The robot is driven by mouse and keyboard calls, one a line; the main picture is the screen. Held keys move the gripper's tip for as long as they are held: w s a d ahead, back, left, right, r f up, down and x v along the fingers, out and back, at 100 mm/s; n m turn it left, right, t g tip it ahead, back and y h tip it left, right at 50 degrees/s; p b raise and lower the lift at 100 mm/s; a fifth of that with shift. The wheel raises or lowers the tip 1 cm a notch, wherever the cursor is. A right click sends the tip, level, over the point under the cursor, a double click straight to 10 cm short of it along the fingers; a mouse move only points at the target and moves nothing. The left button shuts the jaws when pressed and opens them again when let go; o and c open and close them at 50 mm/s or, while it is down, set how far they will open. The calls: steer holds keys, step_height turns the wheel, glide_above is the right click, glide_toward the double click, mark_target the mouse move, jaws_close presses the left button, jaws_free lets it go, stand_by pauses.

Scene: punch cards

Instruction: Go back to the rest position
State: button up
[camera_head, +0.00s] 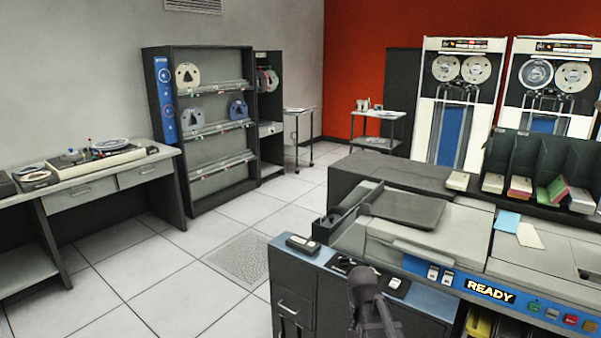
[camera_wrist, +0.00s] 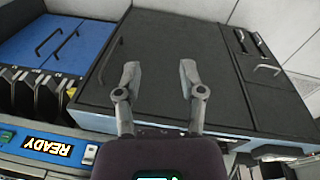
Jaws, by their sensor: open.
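My gripper (camera_wrist: 159,80) shows in the wrist view with its two grey fingers apart and nothing between them. Behind the fingers is the dark front of the card machine's cabinet (camera_wrist: 165,60); I cannot tell the exact gap, but no contact shows. In the head view a dark part of my arm stands at the bottom centre, in front of the card machine (camera_head: 465,225). The fingertips cannot be made out there.
The machine's lit READY panel (camera_head: 490,291) is at the lower right. Coloured card stacks (camera_head: 520,187) sit in its dark bins. A desk (camera_head: 95,170) and a tape rack (camera_head: 205,120) stand left. Tiled floor (camera_head: 150,260) between them and the machine is clear.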

steer(key=s+f+n+y+b, duration=0.1)
steer(key=s+f+n+b, duration=0.3)
steer(key=s, duration=0.5)
step_height(320, 180, up, 14)
steer(key=p, duration=1.4)
steer(key=shift+w+a+n+p, duration=0.2)
steer(key=shift+a+n+p, duration=0.1)
steer(key=shift+n, duration=0.1)
steer(key=shift+d+f, duration=0.1)
